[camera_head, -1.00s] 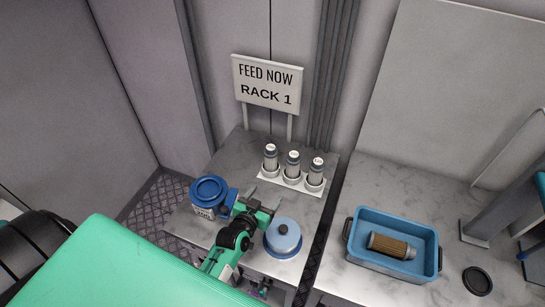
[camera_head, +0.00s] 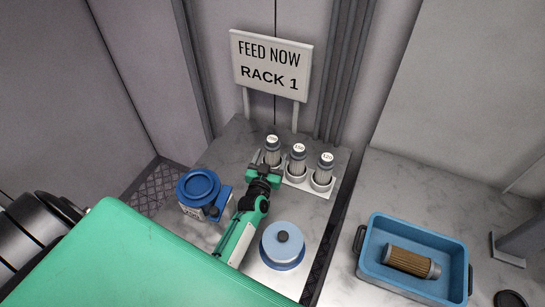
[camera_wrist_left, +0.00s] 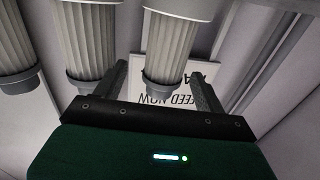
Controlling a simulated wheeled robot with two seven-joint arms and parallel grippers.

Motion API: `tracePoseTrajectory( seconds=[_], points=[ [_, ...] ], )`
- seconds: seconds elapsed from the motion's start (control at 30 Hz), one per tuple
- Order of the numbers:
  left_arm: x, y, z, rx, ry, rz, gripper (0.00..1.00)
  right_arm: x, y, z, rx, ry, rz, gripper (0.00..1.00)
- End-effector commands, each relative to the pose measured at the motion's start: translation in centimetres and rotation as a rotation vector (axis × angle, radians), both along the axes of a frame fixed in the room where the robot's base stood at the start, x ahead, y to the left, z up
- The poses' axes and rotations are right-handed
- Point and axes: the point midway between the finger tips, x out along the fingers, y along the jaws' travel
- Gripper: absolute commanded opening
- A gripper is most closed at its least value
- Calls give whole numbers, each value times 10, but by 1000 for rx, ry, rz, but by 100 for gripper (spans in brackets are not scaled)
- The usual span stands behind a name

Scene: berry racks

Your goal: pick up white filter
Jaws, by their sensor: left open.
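Three white pleated filters with grey caps and round number labels stand upright in a white rack (camera_head: 317,190) on the left table: a left filter (camera_head: 272,145), a middle filter (camera_head: 298,155) and a right filter (camera_head: 324,166). My left gripper (camera_head: 266,168) is open at the left filter, reaching in from the front left. In the left wrist view, which is upside down, my left gripper (camera_wrist_left: 157,75) has its fingers on either side of this filter (camera_wrist_left: 172,45), with no clear grip. The other two filters show to its left. My right gripper is out of view.
A "FEED NOW RACK 1" sign (camera_head: 271,66) stands behind the rack. A blue tub (camera_head: 372,226) holding a brown filter (camera_head: 410,262) is on the right table.

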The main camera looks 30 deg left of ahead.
Motion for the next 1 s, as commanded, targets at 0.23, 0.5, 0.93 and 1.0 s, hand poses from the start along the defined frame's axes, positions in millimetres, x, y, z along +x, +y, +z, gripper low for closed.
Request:
tracePoseTrajectory(
  seconds=[0.23,0.5,0.93,1.0],
  points=[
    [17,5,-1,1,0,-1,72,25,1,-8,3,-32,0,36],
    [52,18,-2,0,-1,-1,72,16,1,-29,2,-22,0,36],
    [62,20,0,1,1,-1,64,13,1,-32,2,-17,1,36],
    [62,20,0,1,1,-1,51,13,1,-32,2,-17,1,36]
  ],
)
